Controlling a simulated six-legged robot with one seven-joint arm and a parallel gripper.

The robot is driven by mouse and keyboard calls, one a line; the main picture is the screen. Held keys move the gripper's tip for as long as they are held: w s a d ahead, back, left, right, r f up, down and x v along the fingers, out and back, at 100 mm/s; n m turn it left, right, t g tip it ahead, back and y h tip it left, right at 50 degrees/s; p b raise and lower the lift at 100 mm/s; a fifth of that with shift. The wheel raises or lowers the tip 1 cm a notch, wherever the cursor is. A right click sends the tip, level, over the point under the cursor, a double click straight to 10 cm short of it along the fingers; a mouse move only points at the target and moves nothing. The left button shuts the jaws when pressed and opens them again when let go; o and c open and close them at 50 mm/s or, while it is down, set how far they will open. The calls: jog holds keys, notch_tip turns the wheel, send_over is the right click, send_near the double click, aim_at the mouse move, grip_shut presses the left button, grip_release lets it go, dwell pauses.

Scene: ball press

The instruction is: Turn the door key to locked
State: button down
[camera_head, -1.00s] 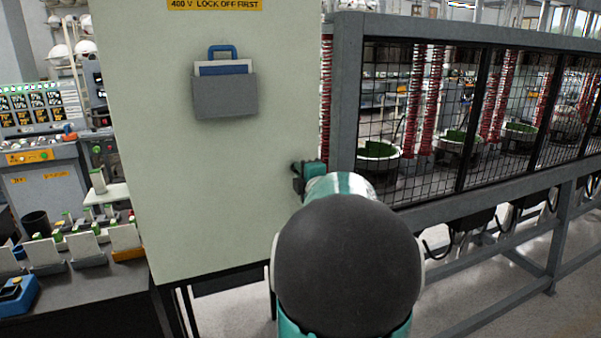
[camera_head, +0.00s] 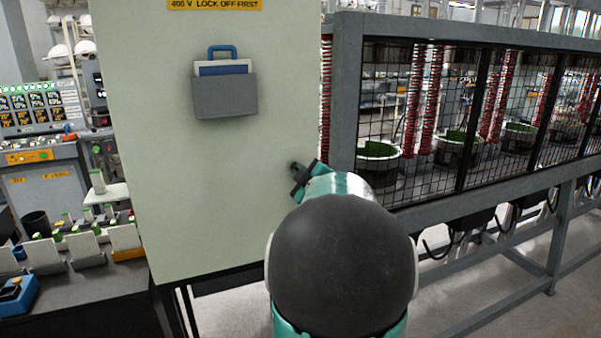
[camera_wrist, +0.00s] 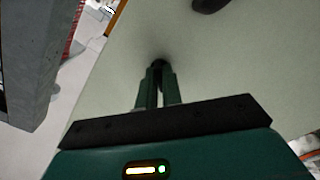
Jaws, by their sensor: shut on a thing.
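The pale green cabinet door (camera_head: 215,190) faces me and also fills much of the wrist view (camera_wrist: 245,70). My gripper (camera_head: 302,172) is at the right side of this door, below the grey document pocket. In the wrist view the two green fingers of my gripper (camera_wrist: 159,78) are close together and shut on the small dark door key (camera_wrist: 158,63) at the door's face. Most of the key is hidden between the fingertips, so its angle does not show. My arm hides part of the area in the head view.
The grey pocket (camera_head: 225,96) with a blue-handled item hangs on the door. To the right stands a grey-framed mesh cage (camera_head: 346,90) with red coils. A dark round thing (camera_wrist: 208,4) is on the door at the wrist view's top edge.

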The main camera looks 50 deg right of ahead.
jog(key=m, duration=1)
jog(key=shift+r+m, duration=0.1)
jog(key=shift+m, duration=0.2)
dwell(0.4)
jog(key=c, duration=1.6)
grip_release()
jog(key=shift+o, duration=0.2)
jog(key=shift+s, duration=0.1)
jog(key=v, duration=1.3)
jog(key=shift+s+a, duration=0.2)
jog(key=shift+s, duration=0.05)
